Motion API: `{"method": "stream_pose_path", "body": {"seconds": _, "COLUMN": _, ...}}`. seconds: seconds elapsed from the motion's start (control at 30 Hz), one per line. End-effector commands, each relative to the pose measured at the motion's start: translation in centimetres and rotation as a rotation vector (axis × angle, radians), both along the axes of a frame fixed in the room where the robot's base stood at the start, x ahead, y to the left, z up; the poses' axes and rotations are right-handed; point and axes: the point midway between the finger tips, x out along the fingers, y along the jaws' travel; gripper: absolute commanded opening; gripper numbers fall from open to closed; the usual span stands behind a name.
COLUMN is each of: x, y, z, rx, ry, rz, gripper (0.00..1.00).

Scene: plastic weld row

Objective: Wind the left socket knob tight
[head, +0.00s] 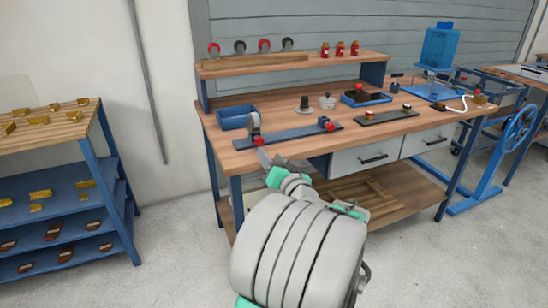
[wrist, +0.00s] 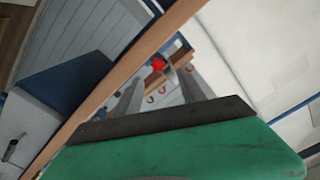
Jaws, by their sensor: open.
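A dark blue flat fixture (head: 292,136) lies along the front of the wooden workbench. A red knob (head: 258,141) is at its left end, beside a grey upright round part (head: 254,122). Another red knob (head: 330,127) is at its right end. My gripper (head: 266,158) is just below and in front of the left knob, by the bench's front edge. In the wrist view my gripper (wrist: 158,80) has its two grey fingers apart, with a red round knob (wrist: 157,65) beyond the tips. I see nothing held. Contact with the knob cannot be made out.
The workbench front edge (head: 232,172) is close to my gripper. A blue bin (head: 236,118) stands behind the fixture's left end. A raised shelf (head: 300,63) runs along the back. A second dark plate with knobs (head: 385,117) lies to the right.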

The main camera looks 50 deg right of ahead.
Motion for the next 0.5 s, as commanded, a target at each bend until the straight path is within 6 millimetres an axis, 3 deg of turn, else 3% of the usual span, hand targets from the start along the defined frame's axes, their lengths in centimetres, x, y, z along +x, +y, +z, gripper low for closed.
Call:
{"method": "stream_pose_path", "body": {"seconds": 0.27, "x": -0.2, "y": -0.6, "z": 0.7, "rx": -0.041, "ry": 0.026, "rz": -0.007, "gripper": 0.48}}
{"method": "stream_pose_path", "body": {"seconds": 0.5, "x": 0.9, "y": -0.8, "z": 1.4, "rx": -0.362, "ry": 0.205, "rz": -0.002, "gripper": 0.48}}
